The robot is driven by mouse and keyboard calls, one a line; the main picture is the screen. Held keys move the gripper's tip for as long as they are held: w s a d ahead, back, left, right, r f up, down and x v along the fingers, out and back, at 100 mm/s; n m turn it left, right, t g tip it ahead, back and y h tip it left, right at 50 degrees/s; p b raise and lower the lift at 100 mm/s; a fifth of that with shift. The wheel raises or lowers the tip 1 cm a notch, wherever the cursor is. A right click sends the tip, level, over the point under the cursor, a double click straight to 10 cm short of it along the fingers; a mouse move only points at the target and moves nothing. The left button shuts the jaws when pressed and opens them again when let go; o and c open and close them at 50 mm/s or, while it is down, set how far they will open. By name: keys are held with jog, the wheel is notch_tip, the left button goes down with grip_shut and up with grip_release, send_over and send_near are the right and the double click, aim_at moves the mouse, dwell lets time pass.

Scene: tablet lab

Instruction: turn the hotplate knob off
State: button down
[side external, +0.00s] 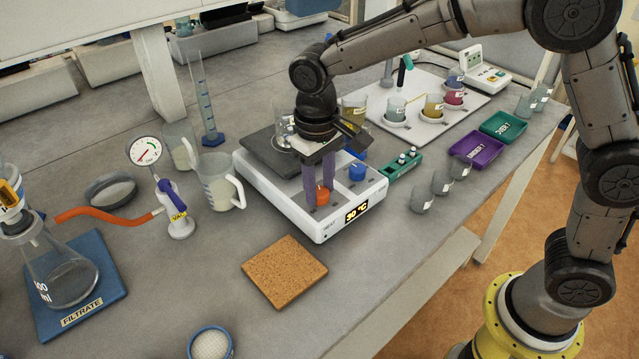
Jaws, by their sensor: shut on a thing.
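The white hotplate (290,213) stands near the middle of the bench. Its lit display (356,211) reads about 90 °C. An orange knob (322,194) sits on its top at the front, left of the display. A blue knob (357,171) sits farther back to the right. My gripper (319,190) points down over the hotplate, its purple fingers shut on the orange knob. The fingers hide part of the knob, and I cannot tell its pointer position.
A cork mat (284,271) lies in front of the hotplate. Small cups (441,182) stand farther right. Bare bench lies at the front right.

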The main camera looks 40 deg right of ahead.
aim_at(320, 194)
jog(key=n, duration=0.5)
jog(key=shift+r+n, duration=0.1)
jog(key=shift+n, duration=0.3)
dwell(0.4)
jog(key=shift+c, duration=2.3)
grip_release()
notch_tip(320, 194, up, 14)
jog(key=shift+s+a, duration=0.2)
jog(key=shift+a, duration=0.05)
